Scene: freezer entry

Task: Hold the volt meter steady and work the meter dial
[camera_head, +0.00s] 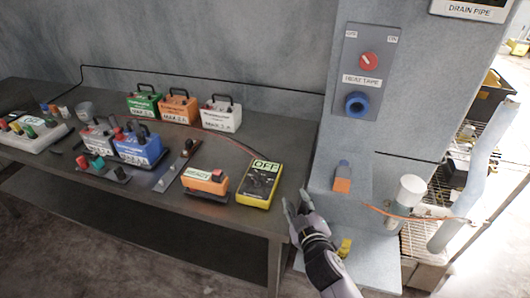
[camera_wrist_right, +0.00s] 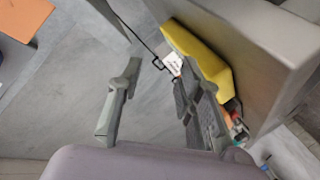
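The volt meter (camera_head: 247,196) is a yellow box with a dark face and a display reading OFF, lying at the right front end of the table. My left gripper is not in view.
An orange box (camera_head: 203,182) with a red button stands left of the meter on the dark table (camera_head: 225,221). Several labelled boxes, such as a white one (camera_head: 221,117), stand behind. A grey pillar with a heat tape panel (camera_head: 362,72) rises at the right.

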